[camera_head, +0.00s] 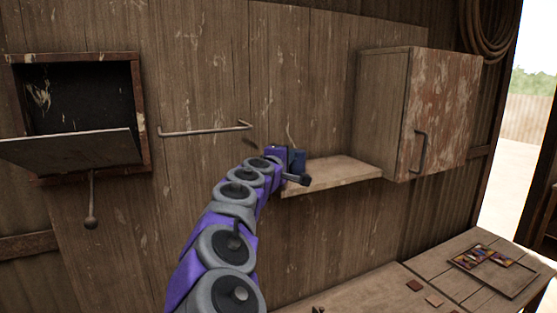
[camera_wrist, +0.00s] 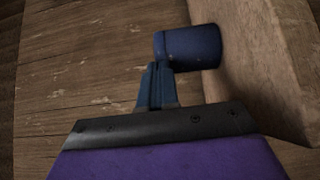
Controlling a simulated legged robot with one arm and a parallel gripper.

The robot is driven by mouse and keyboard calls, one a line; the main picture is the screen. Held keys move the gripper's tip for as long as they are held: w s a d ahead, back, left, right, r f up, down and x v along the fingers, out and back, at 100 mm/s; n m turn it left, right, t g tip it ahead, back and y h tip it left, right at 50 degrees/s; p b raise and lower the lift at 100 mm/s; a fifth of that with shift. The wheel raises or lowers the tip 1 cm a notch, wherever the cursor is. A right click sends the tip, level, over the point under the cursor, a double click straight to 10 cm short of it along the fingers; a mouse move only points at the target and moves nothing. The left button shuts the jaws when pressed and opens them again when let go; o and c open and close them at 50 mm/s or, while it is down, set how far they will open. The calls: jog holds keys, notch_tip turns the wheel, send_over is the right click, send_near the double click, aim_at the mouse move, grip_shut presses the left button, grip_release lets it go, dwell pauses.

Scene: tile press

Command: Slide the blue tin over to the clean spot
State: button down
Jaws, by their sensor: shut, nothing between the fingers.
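The blue tin (camera_wrist: 190,47) is a small dark blue cylinder in the upper middle of the wrist view, lying sideways in that tilted picture. It is at the edge of the wooden shelf (camera_wrist: 272,60). My gripper (camera_wrist: 157,68) is shut and empty, its blue fingers at the tin's left end. I cannot tell whether they touch it. In the head view the tin (camera_head: 298,160) shows as a small blue patch at the left end of the shelf (camera_head: 340,172), partly behind my arm. I cannot make out a clean spot.
A closed cabinet (camera_head: 415,112) stands at the shelf's right end. A metal rail (camera_head: 205,130) is on the wall to the left, beside an open wall box (camera_head: 80,105) with a lowered flap. A workbench (camera_head: 400,285) with small tiles is below. The shelf's middle looks clear.

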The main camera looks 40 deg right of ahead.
jog(key=s+d, duration=0.1)
jog(key=d, duration=0.2)
jog(key=s+d, duration=0.1)
jog(key=d, duration=0.2)
jog(key=s+d+b, duration=0.1)
jog(key=d, duration=0.2)
jog(key=shift+f, duration=0.1)
jog(key=shift+w+d, duration=0.1)
jog(key=shift+d, duration=0.1)
jog(key=shift+a, duration=0.45)
jog(key=shift+d, duration=0.35)
jog(key=shift+a, duration=0.15)
